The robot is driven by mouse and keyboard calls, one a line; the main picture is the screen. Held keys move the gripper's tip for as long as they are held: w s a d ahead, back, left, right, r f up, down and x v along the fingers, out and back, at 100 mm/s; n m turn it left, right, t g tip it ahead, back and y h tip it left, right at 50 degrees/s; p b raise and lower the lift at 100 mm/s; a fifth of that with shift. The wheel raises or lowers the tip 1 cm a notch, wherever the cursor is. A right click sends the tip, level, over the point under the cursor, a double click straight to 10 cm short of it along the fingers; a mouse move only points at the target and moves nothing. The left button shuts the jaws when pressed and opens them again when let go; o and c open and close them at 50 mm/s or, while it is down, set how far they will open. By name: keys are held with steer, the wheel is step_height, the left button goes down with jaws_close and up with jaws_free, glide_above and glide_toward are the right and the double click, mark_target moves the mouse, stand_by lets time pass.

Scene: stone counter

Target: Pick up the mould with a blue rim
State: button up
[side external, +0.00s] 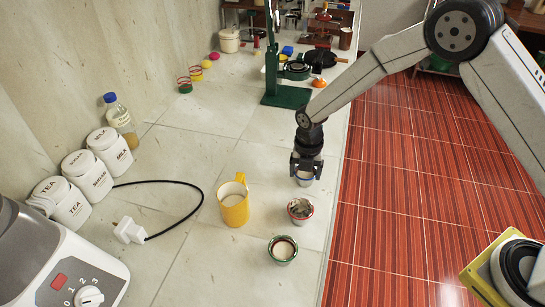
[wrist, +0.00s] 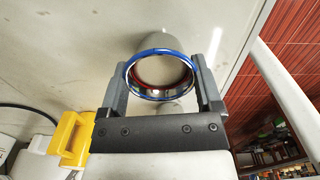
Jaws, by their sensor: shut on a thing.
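The mould with a blue rim (wrist: 160,72) sits between the two fingers of my gripper (wrist: 162,64) in the wrist view, its open top facing the camera. The fingers press on opposite sides of it. In the side external view, my gripper (side external: 305,170) points down near the counter's right edge, and the mould (side external: 304,181) shows small and partly covered below the fingers. I cannot tell whether its base touches the counter. A red-rimmed mould (side external: 300,210) stands just in front of it, and a green-rimmed mould (side external: 283,250) stands nearer the camera.
A yellow jug (side external: 234,203) stands left of the moulds; it also shows in the wrist view (wrist: 72,138). White canisters (side external: 82,175), a bottle (side external: 119,116) and a plug with black cable (side external: 130,231) lie left. A green stand (side external: 286,96) is behind. The counter between is clear.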

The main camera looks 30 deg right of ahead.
steer(key=shift+r, duration=0.3)
steer(key=shift+r, duration=1.3)
steer(key=s+d+r, duration=0.2)
steer(key=s+r, duration=0.7)
steer(key=s, duration=0.4)
steer(key=shift+s+d+r, duration=0.25)
steer(key=shift+d+r, duration=0.05)
steer(key=shift+r, duration=0.05)
steer(key=shift+s, duration=0.15)
stand_by(0.6)
steer(key=shift+r, duration=0.15)
